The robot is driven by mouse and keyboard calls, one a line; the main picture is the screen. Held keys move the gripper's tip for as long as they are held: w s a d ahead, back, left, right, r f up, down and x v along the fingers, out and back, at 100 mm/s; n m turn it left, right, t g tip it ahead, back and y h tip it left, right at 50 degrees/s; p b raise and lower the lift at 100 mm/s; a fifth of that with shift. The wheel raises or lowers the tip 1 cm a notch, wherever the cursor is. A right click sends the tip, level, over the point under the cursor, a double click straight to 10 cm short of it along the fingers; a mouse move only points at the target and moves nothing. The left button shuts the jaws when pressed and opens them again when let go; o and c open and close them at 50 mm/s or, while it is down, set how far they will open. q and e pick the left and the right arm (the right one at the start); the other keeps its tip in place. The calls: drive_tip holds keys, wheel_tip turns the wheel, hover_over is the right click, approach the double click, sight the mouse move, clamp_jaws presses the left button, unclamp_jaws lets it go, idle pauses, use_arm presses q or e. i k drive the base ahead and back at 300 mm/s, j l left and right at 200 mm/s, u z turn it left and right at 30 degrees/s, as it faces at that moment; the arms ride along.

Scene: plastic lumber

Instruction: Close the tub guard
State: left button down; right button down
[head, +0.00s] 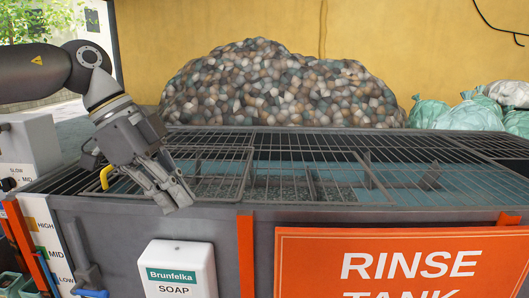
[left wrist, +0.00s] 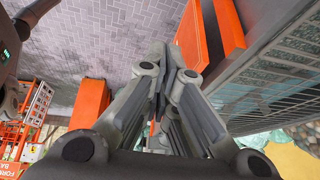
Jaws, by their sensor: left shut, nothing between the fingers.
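The tub guard (head: 215,165) is a dark wire grid that lies across the top of the grey rinse tank (head: 255,216), with blue-green water and grey pieces visible through it. Whether it sits fully down I cannot tell. My left gripper (head: 178,198) is shut and empty, pointing down at the tank's front rim near the left end. A yellow hooked piece (head: 105,177) shows just left of it. In the left wrist view the closed fingers (left wrist: 168,75) are over the paved floor, beside the tank front. My right gripper is out of view.
A white soap dispenser (head: 180,270) and an orange rinse tank sign (head: 400,262) are on the tank front. A heap of mixed pieces (head: 275,88) stands behind. Green and white bags (head: 470,112) lie at back right. A grey-white box (head: 28,143) stands left.

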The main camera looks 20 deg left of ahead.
sight(104, 176)
drive_tip(key=i, duration=1.45)
